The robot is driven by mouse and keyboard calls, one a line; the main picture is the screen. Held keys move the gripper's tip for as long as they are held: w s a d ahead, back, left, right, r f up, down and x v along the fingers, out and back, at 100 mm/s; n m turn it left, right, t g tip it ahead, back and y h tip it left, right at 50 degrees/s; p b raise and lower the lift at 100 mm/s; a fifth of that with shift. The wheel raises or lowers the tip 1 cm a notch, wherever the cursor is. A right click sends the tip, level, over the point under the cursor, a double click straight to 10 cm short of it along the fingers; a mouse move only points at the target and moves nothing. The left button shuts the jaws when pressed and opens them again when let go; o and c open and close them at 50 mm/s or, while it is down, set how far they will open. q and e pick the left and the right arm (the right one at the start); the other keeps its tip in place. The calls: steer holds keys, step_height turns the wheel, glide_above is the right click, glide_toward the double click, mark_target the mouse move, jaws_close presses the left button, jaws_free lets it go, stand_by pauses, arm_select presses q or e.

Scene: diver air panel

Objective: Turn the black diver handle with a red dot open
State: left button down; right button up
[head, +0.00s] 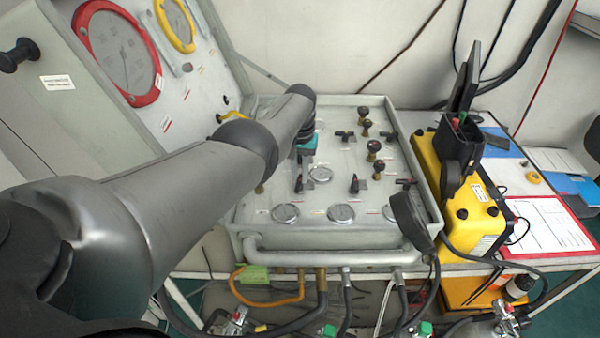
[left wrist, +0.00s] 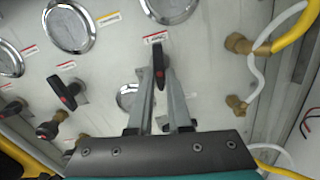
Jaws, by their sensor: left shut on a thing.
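A black handle with a red dot (left wrist: 158,58) stands on the grey panel, between my left gripper's fingers (left wrist: 161,76) in the left wrist view. The fingers are closed on it from both sides. In the head view this handle (head: 299,184) shows just below my left gripper (head: 304,157), whose fingers are mostly hidden by its teal body. A second black handle with a red dot (left wrist: 67,92) is apart from the gripper in the left wrist view; in the head view it (head: 354,184) is to the right. My right gripper is not in view.
Round gauges (head: 341,214) line the panel's front edge, and a small gauge (head: 320,174) is beside the held handle. Brown knobs (head: 374,147) stand at right. A black object with a cable (head: 411,219) hangs over the panel's right corner. A yellow case (head: 468,207) stands right.

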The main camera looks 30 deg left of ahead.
arm_select(q)
steer(key=shift+n, duration=0.6)
steer(key=c, duration=0.8)
jaws_free()
steer(key=shift+c, duration=0.2)
steer(key=shift+r, duration=0.15)
